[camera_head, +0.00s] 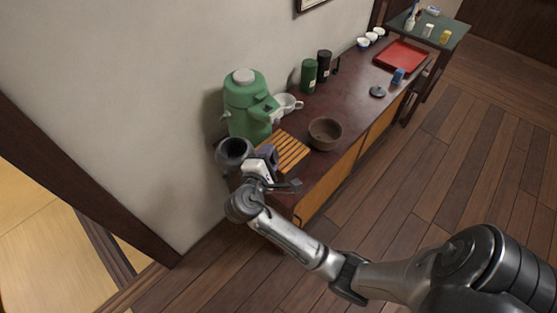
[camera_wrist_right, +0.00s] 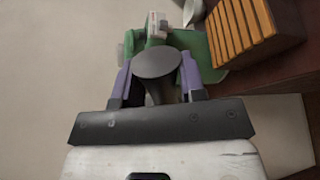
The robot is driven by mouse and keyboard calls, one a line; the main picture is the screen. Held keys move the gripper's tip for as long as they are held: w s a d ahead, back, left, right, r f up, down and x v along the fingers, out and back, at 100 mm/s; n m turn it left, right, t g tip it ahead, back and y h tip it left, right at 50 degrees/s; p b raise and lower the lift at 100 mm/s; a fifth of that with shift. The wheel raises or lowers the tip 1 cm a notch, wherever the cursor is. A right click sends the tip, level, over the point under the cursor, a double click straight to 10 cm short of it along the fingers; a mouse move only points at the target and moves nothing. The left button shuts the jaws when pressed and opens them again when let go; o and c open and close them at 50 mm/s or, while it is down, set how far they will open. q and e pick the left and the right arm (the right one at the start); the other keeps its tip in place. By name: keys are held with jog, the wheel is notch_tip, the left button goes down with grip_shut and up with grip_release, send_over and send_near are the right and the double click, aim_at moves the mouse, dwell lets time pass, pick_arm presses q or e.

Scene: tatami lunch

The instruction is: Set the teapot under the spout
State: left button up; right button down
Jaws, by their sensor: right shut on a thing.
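The teapot (camera_head: 235,150) is dark grey and round, with an open top. It is at the near left end of the cabinet, beside the slatted rack. My right gripper (camera_head: 264,160) is shut on it. In the right wrist view, a dark rounded part of the teapot (camera_wrist_right: 158,62) shows between the purple fingers (camera_wrist_right: 156,85). The green dispenser (camera_head: 245,105) stands behind the teapot against the wall, and its spout (camera_head: 268,106) points right, over the cabinet. The dispenser (camera_wrist_right: 205,45) is beyond the fingers in the wrist view. My left gripper is out of view.
The wooden slatted rack (camera_head: 289,150) lies right of the teapot. A brown bowl (camera_head: 325,133), a white cup (camera_head: 288,104), a green canister (camera_head: 309,76) and a black canister (camera_head: 323,66) stand nearby. A dark lid (camera_head: 377,91) and a red tray (camera_head: 402,56) are farther along.

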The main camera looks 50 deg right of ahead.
notch_tip(320, 180, down, 9)
jog(key=s+d+m+g+h+b, duration=0.1)
jog(key=s+m+g+b, duration=0.1)
jog(key=g+b, duration=0.25)
jog(key=shift+t, duration=0.45)
jog(key=d+b, duration=0.1)
jog(key=d, duration=0.4)
jog(key=w+d+b, duration=0.1)
jog(key=d+b, duration=0.1)
jog(key=d, duration=0.4)
jog(key=d+b, duration=0.1)
jog(key=d, duration=0.4)
jog(key=shift+w+d+r+b, duration=0.1)
jog(key=shift+w+d+b, duration=0.05)
jog(key=shift+w+b, duration=0.25)
jog(key=shift+w+d, duration=0.1)
jog(key=shift+d, duration=0.55)
jog(key=shift+f+b, duration=1.05)
jog(key=shift+f, duration=0.75)
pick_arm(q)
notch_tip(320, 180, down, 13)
pick_arm(e)
jog(key=shift+r, duration=0.1)
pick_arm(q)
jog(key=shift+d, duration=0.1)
pick_arm(e)
jog(key=c, duration=0.7)
grip_release()
